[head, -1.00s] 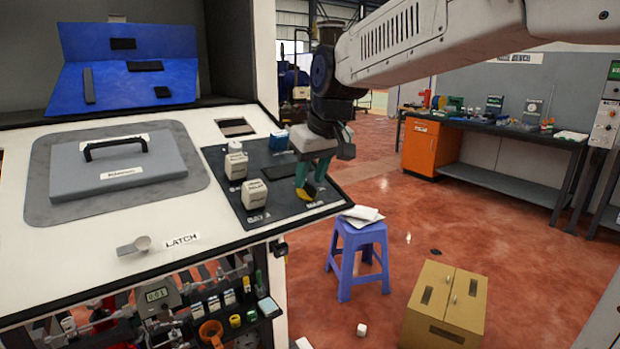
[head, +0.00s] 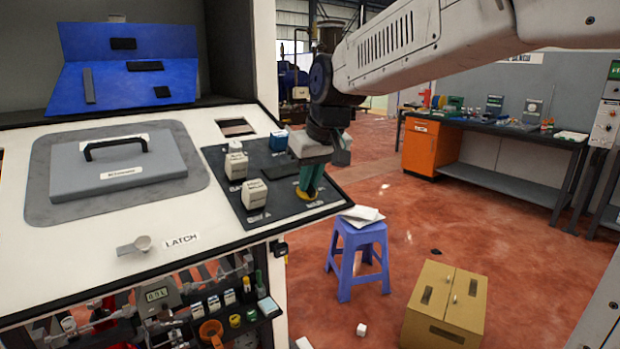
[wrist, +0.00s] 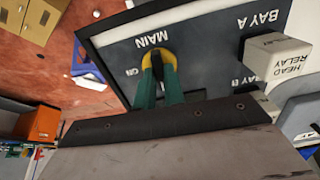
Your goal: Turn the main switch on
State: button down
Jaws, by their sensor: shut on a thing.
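The main switch (head: 307,195) is a yellow round part with a dark knob at the front right of the dark panel. In the wrist view the switch (wrist: 155,57) sits beside the printed word MAIN, with a smaller, hard-to-read mark nearby. My gripper (head: 312,183) points down at it from above. In the wrist view the green fingers of my gripper (wrist: 158,76) reach the dark knob and are shut on it. The fingers partly cover the knob, so its exact setting is hard to tell.
White relay blocks (head: 255,194) stand on the dark panel (head: 285,206) left of my gripper, close by. A blue-topped block (head: 278,140) is behind. A grey lid (head: 118,167) lies further left. A blue stool (head: 359,262) and cardboard box (head: 445,305) stand on the floor right.

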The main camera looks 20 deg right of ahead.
jog(key=m, duration=0.4)
jog(key=shift+m, duration=0.3)
jog(key=m, duration=0.4)
jog(key=shift+d+m, duration=0.1)
jog(key=shift+m, duration=0.2)
jog(key=m, duration=0.4)
jog(key=shift+m, duration=2)
jog(key=c, duration=1.5)
grip_release()
jog(key=shift+s, duration=0.1)
